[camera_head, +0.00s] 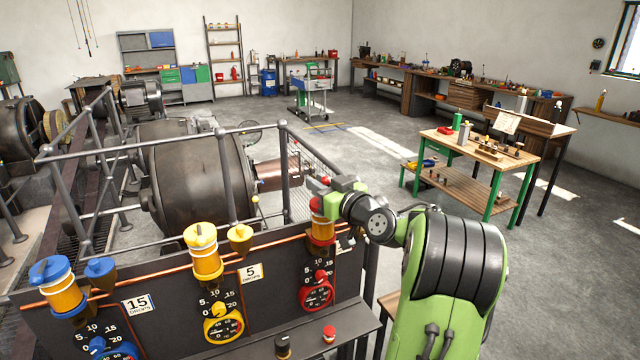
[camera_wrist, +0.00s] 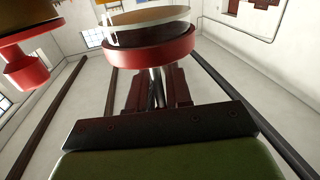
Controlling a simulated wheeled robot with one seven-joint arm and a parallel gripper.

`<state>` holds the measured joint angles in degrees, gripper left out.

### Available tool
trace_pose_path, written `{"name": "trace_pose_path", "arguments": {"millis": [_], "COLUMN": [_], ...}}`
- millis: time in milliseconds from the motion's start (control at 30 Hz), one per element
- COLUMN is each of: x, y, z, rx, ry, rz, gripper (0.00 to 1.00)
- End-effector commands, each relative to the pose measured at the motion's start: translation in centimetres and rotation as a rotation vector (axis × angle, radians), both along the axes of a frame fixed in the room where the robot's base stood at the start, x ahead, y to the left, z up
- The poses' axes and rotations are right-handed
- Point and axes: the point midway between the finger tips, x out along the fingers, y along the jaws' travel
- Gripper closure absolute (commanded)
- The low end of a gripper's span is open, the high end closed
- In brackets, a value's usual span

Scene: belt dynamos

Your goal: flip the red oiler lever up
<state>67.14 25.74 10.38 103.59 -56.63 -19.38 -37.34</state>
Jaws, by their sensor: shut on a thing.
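The red oiler (camera_head: 321,228) stands on the right end of the dark panel, a red-capped cylinder with an amber band. My gripper (camera_head: 330,187) is at its top, reaching in from the right, and is shut on the small red lever (camera_head: 325,180) there. The jaws and my wrist hide much of the lever, so its exact tilt is hard to tell. In the wrist view a red ring (camera_wrist: 150,53) of the oiler fills the upper middle, just beyond the jaws. The contact itself is not clear in that view.
A yellow oiler (camera_head: 204,252) and a blue oiler (camera_head: 58,287) stand along the same panel to the left. A red dial (camera_head: 317,292) is below the red oiler. Grey railings (camera_head: 226,180) and a large dynamo (camera_head: 190,180) are behind.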

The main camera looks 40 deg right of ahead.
Motion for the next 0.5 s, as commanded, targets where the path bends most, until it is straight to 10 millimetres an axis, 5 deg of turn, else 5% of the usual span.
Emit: {"name": "trace_pose_path", "arguments": {"millis": [267,500], "x": [0.09,0.83], "y": [0.08,-0.06], "z": [0.69,1.08], "rx": [-0.005,0.051], "ry": [0.002,0.203], "rz": [0.002,0.003], "gripper": [1.0,1.0]}}
